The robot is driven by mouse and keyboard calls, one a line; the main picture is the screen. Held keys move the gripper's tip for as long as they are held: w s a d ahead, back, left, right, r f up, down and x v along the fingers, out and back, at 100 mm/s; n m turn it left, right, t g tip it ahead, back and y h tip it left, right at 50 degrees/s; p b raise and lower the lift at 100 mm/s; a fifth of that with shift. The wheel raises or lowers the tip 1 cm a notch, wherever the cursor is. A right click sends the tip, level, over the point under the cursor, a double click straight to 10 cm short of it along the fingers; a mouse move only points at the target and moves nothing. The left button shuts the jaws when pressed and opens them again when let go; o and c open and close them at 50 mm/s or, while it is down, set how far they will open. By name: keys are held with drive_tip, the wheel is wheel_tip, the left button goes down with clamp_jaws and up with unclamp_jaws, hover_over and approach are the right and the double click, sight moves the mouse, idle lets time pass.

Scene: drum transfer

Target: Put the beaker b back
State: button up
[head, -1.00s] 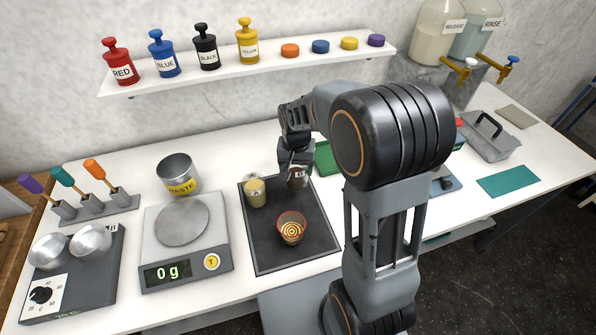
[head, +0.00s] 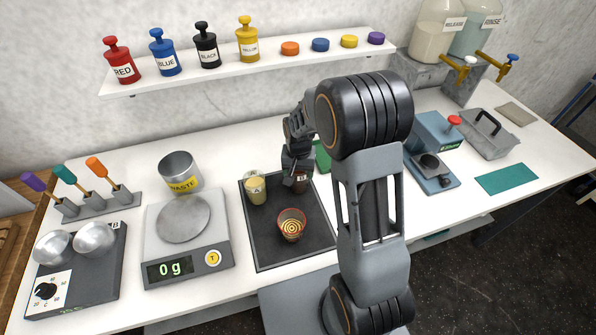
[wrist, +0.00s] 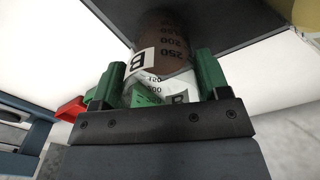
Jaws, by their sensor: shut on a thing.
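Beaker b (head: 302,184) holds dark brown contents and is at the back right corner of the black tray (head: 268,250). In the wrist view, beaker b (wrist: 163,55) shows its B label and volume marks. My gripper (head: 298,170) is shut on it, with a green finger on each side (wrist: 158,80). The gripper hides much of the beaker in the head view. I cannot tell whether its base touches the tray.
Beaker A (head: 256,188), with pale yellow contents, stands close to the left. A cup with a ringed pattern (head: 291,225) stands nearer the front of the tray. A scale (head: 184,245) reading 0 g and a waste pot (head: 180,172) are farther left.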

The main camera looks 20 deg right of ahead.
drive_tip(key=shift+f, duration=0.2)
drive_tip(key=o, duration=1.1)
drive_tip(key=shift+o, duration=0.2)
